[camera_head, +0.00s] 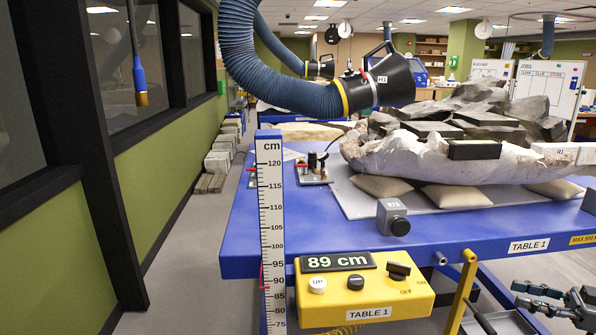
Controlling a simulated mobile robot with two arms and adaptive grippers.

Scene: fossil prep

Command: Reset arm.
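My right gripper (520,294) is at the lower right corner, in front of the table's front edge. Its dark fingers point left with a gap between them, and nothing shows in it. My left gripper is not in view. A ribbed blue extraction hose (262,72) comes down from the top and bends right over the table. It ends in a black hood (394,81) marked M1, above the table's left half and apart from the fossil block. The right gripper is well below and right of the hood.
A blue table (252,215) carries a fossil block in a white jacket (405,155) on sandbags. A height scale (271,230) and a yellow control box (330,300) reading 89 cm are at its front. A blue tool (139,75) hangs at left.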

